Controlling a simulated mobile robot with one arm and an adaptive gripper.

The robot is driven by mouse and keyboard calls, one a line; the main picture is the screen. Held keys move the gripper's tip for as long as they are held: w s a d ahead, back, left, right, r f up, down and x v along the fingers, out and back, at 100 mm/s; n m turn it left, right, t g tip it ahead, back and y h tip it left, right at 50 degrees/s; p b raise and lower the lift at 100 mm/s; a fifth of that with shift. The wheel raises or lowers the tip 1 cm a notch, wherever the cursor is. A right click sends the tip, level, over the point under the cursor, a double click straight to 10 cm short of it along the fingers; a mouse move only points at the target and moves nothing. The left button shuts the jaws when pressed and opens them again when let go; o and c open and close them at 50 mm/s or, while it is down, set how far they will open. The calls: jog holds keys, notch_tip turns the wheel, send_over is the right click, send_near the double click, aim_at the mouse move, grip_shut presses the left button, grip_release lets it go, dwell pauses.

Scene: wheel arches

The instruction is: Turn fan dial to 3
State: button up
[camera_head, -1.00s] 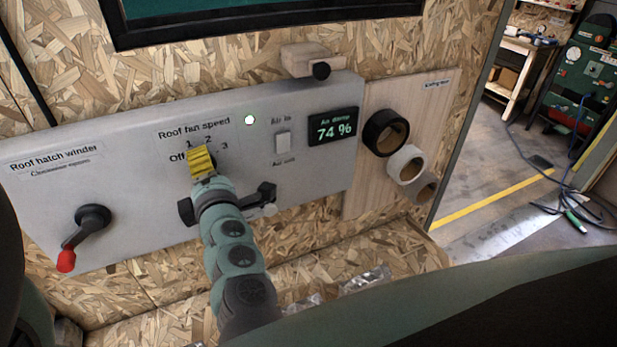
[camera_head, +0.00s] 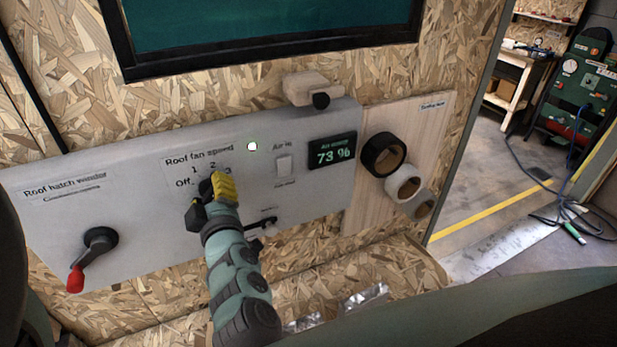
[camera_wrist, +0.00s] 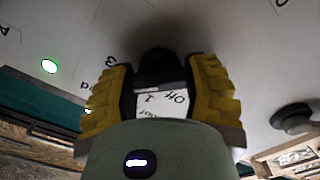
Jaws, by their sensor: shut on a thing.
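The fan dial (camera_wrist: 163,68) shows in the wrist view as a dark round knob between the yellow-padded fingers of my gripper (camera_wrist: 163,92). In the head view my gripper (camera_head: 211,188) is at the dial on the grey panel, below the label "Roof fan speed". The gripper is shut on the dial. The marks Off, 1 and 2 show around it; the 3 is partly covered by a yellow finger pad in the head view, but shows in the wrist view. The dial's pointer is hidden, so I cannot tell its setting.
The grey panel (camera_head: 130,235) also carries a hatch winder (camera_head: 100,240) with a red knob at left. A green light (camera_head: 252,146), a white switch (camera_head: 284,166) and a display (camera_head: 332,151) reading 73 % are at right. Tape rolls (camera_head: 384,155) stick out farther right.

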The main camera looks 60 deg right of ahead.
jog(key=shift+m+p, duration=0.5)
jog(key=shift+m, duration=1)
jog(key=o, duration=1.2)
jog(key=shift+s, duration=0.1)
jog(key=v, duration=1.2)
